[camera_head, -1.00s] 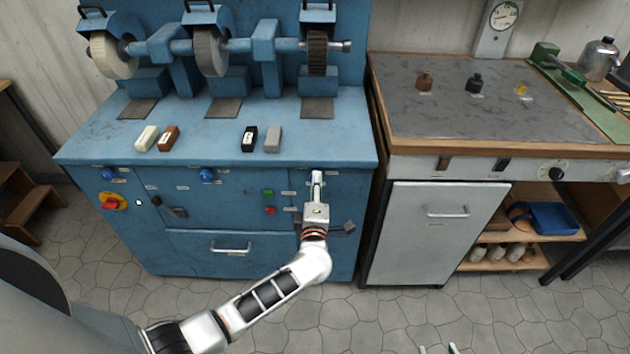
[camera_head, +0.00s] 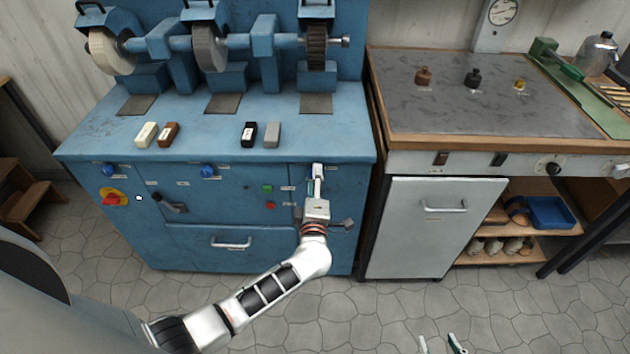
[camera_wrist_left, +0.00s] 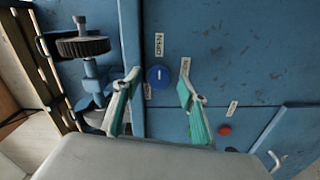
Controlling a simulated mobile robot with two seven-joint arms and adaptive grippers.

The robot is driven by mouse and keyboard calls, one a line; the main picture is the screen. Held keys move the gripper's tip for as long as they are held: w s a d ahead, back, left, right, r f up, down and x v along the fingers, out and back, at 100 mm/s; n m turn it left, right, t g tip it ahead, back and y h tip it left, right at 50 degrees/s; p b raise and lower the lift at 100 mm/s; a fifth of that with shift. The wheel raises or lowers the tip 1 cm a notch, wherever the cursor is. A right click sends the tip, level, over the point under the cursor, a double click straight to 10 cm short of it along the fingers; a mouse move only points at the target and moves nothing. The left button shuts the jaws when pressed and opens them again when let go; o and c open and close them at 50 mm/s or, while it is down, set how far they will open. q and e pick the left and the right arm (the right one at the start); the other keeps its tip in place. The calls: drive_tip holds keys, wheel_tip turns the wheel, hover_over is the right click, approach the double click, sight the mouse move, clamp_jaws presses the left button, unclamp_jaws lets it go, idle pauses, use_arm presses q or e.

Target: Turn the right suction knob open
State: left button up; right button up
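In the left wrist view the right suction knob (camera_wrist_left: 158,76) is a round blue knob with a short white line. Its OPEN label (camera_wrist_left: 159,45) is above it, and the line points toward that label in this picture. My left gripper (camera_wrist_left: 154,92) is open, one teal-padded finger on each side of the knob, with visible gaps. In the head view my left gripper (camera_head: 318,172) is at the right part of the blue cabinet front (camera_head: 270,225) and hides the knob. My right gripper (camera_head: 440,345) shows only its separated fingertips at the bottom edge, over the floor.
Two other blue knobs, the left (camera_head: 108,170) and the middle (camera_head: 207,171), sit on the cabinet front. A red button (camera_head: 270,205) is left of my left gripper; a dark lever (camera_head: 347,223) is to its right. A workbench (camera_head: 480,140) stands to the right. Floor in front is clear.

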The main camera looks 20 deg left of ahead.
use_arm(q)
drive_tip(key=v, duration=1.2)
drive_tip(key=shift+r, duration=0.15)
drive_tip(key=s+d+f+m+h, duration=0.2)
drive_tip(key=s+d+m+h, duration=0.2)
drive_tip(key=s+m+h, duration=0.85)
drive_tip(key=s+a+f+m+g+y, duration=0.5)
drive_tip(key=s+a+f+m+g, duration=0.1)
drive_tip(key=f+m, duration=0.4)
drive_tip(key=shift+s+a+f+m, duration=0.25)
drive_tip(key=shift+s+a+m, duration=0.3)
drive_tip(key=shift+a, duration=0.65)
